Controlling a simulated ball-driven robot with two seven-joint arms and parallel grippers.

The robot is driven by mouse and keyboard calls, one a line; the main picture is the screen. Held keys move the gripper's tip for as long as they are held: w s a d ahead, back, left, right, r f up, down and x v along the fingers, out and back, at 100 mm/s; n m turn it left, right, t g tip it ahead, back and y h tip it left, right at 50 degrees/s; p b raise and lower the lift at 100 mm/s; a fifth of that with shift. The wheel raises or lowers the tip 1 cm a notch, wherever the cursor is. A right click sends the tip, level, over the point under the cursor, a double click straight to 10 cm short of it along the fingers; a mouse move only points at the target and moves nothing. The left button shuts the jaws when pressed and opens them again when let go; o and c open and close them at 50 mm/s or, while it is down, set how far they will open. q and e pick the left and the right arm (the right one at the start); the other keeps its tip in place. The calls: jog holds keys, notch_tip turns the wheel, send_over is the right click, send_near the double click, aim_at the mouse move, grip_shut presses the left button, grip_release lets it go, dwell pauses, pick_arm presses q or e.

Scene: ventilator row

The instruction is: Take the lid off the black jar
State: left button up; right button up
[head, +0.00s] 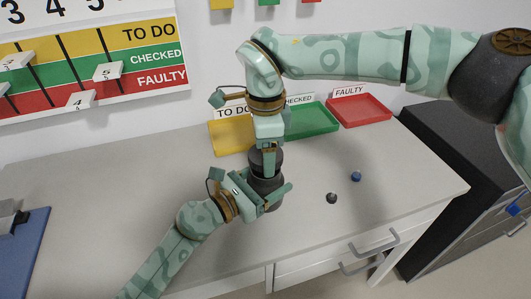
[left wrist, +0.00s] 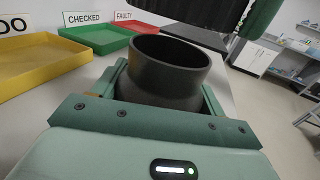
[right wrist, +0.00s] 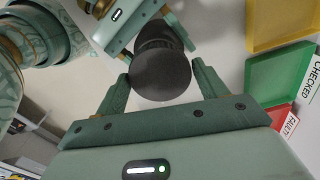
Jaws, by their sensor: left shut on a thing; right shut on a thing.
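The black jar (head: 266,186) stands upright on the grey worktop. My left gripper (head: 268,192) is shut around its body from the side. In the left wrist view the jar (left wrist: 165,68) shows an open, uncovered mouth. My right gripper (head: 268,168) points down from above and is shut on the black lid (head: 265,156). The lid also fills the space between the fingers in the right wrist view (right wrist: 160,77). In the left wrist view the ribbed lid (left wrist: 205,30) is above the jar's mouth and apart from it.
Yellow (head: 226,139), green (head: 318,117) and red (head: 362,110) trays stand along the wall. A small black knob (head: 331,198) and a blue one (head: 356,176) lie to the right of the jar. A blue clipboard (head: 22,245) lies at the left. The worktop between is clear.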

notch_tip(320, 180, up, 3)
jog(key=shift+f, duration=0.2)
pick_arm(q)
jog(key=o, duration=2)
jog(key=shift+c, duration=0.2)
